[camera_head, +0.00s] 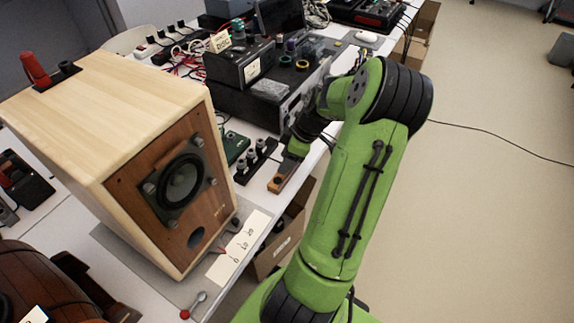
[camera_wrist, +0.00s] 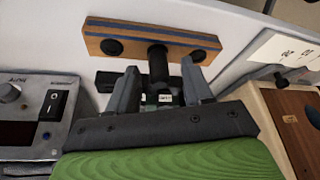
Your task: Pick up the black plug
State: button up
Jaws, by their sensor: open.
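A black plug (camera_wrist: 158,64) stands up from a wooden block (camera_wrist: 140,37) with a blue stripe, in the wrist view. The block has a round black piece on each side of the plug. My gripper (camera_wrist: 159,69) is open, with one finger on each side of the plug. I cannot tell whether either finger touches it. In the head view my gripper (camera_head: 290,158) is over the block (camera_head: 276,186) near the table's edge. The plug cannot be made out there behind my gripper.
A wooden speaker (camera_head: 180,190) stands left of the block. A black strip with silver knobs (camera_head: 256,160) and a green board (camera_head: 236,148) lie close by. Black and grey devices (camera_head: 265,95) stand behind. A paper scale (camera_head: 240,250) lies nearer.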

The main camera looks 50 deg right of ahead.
grip_shut()
jog(key=shift+r, duration=0.15)
notch_tip(320, 180, up, 10)
jog(key=p, duration=0.4)
notch_tip(320, 180, up, 36)
jog(key=p, duration=3.1)
jog(key=shift+f, duration=0.2)
jog(key=shift+f, duration=0.1)
